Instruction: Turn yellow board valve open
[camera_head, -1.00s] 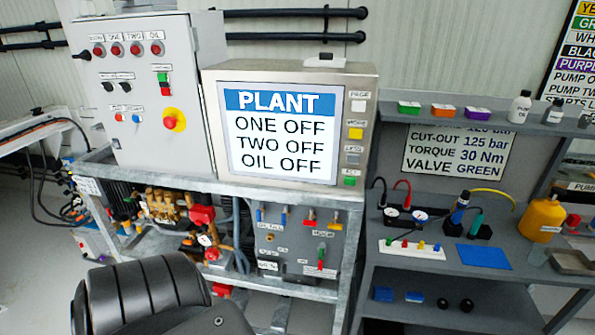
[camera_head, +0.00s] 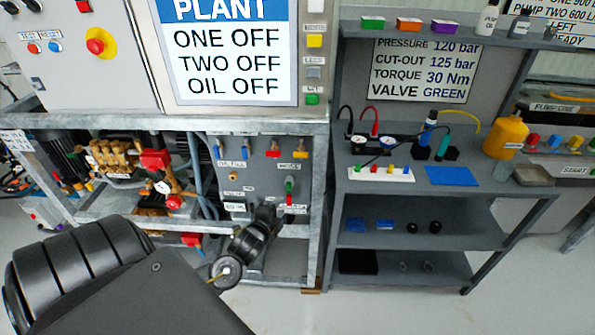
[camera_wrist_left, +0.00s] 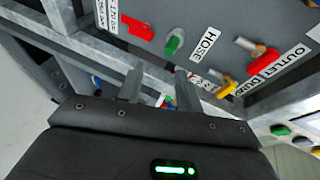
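The grey valve board (camera_head: 262,180) stands in the lower frame under the PLANT screen. The yellow board valve (camera_head: 301,154) is at its upper right, beside a red-handled valve (camera_head: 272,154). In the left wrist view the yellow handle (camera_wrist_left: 226,88) shows near the red one (camera_wrist_left: 261,61). My left gripper (camera_head: 268,212) is in front of the board's lower part, below the yellow valve. Its two fingers (camera_wrist_left: 157,87) are apart with nothing visible between them, clear of the yellow handle. My right gripper is out of view.
Metal frame bars (camera_head: 321,190) run beside the board. Brass pump parts and hoses (camera_head: 125,160) fill the frame to the left. A grey shelf unit (camera_head: 350,215) with small items stands to the right. The floor in front (camera_head: 380,310) is clear.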

